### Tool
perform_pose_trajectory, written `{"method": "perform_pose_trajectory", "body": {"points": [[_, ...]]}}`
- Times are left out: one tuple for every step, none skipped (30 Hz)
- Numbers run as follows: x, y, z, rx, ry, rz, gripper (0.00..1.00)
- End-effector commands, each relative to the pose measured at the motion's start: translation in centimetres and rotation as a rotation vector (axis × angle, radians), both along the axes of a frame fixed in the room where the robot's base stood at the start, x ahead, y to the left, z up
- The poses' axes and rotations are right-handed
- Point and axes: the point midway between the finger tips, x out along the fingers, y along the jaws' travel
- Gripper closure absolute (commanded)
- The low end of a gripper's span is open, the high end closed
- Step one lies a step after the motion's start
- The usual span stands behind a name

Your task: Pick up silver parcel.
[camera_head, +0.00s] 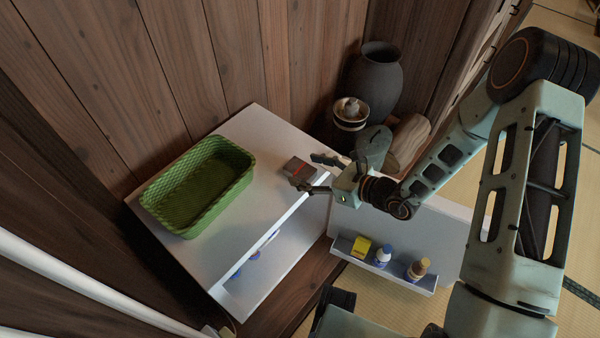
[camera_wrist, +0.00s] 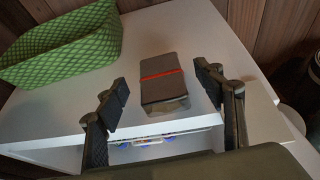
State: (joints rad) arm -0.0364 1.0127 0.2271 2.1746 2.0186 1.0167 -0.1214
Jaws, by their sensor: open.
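The silver parcel (camera_head: 298,169) is a small grey box with a red band across its top. It lies on the white cabinet top near the front right edge. In the wrist view the parcel (camera_wrist: 164,83) sits between and just beyond the two fingers. My gripper (camera_head: 318,174) is open, with one finger on each side of the parcel's near end. In the wrist view my gripper (camera_wrist: 158,90) holds nothing, and gaps show between both fingers and the parcel.
A green woven basket (camera_head: 200,185) stands on the left of the white cabinet (camera_head: 262,128). Dark jars (camera_head: 376,77) stand behind to the right. A low door shelf (camera_head: 385,274) holds a yellow box and bottles. A wooden wall rises behind the cabinet.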

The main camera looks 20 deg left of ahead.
Motion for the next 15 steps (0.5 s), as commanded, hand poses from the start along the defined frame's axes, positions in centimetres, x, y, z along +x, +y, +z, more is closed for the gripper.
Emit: {"method": "perform_pose_trajectory", "body": {"points": [[0.1,0.8,-0.8,0.001,-0.001,0.003,0.38],[0.3,1.2,-1.0,0.001,-0.001,0.004,0.38],[0.4,1.8,-1.2,0.000,-0.002,0.004,0.38],[0.5,2.2,-1.3,0.000,-0.002,0.004,0.38],[0.6,2.4,-1.4,0.000,-0.001,0.003,0.38],[0.6,2.7,-1.4,0.000,-0.001,0.003,0.38],[0.7,2.8,-1.4,0.000,-0.001,0.001,0.38],[0.7,2.8,-1.4,0.000,-0.001,0.001,0.38],[0.7,2.8,-1.4,0.000,-0.001,0.001,0.38],[0.7,2.8,-1.3,0.000,-0.001,0.000,0.38],[0.7,2.8,-1.3,0.000,-0.001,0.000,0.38],[0.7,2.7,-1.3,0.000,-0.001,0.000,0.38],[0.7,2.7,-1.3,0.000,-0.001,0.000,0.39],[0.7,2.7,-1.3,0.000,-0.001,0.000,0.42],[0.7,2.7,-1.3,0.000,-0.001,0.000,0.46]]}}
